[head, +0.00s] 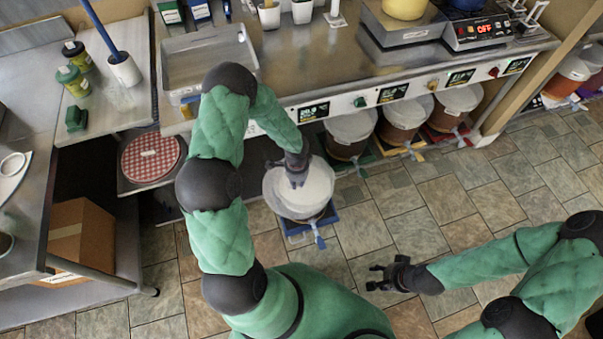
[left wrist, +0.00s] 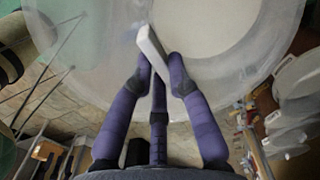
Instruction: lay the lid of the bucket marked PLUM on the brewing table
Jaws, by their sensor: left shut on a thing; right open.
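A bucket (head: 303,213) with a pale, round lid (head: 318,188) stands on the floor in front of the table, on a blue base with a blue tap. No PLUM mark is readable on it. My left gripper (head: 297,181) is above this lid. In the left wrist view its fingers (left wrist: 160,72) are shut on a white bar handle (left wrist: 151,48), with the wide pale disc behind. Whether the lid is clear of the bucket rim I cannot tell. My right gripper (head: 384,277) is open and empty over the floor tiles. The brewing table (head: 312,62) is the steel table at the back.
More lidded buckets (head: 351,127) stand in a row under the table front. A steel tray (head: 208,58), white pots and a hot plate (head: 481,28) occupy parts of the table; its middle is bare. A round red-checked surface (head: 151,157) and a cardboard box (head: 82,236) are left.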

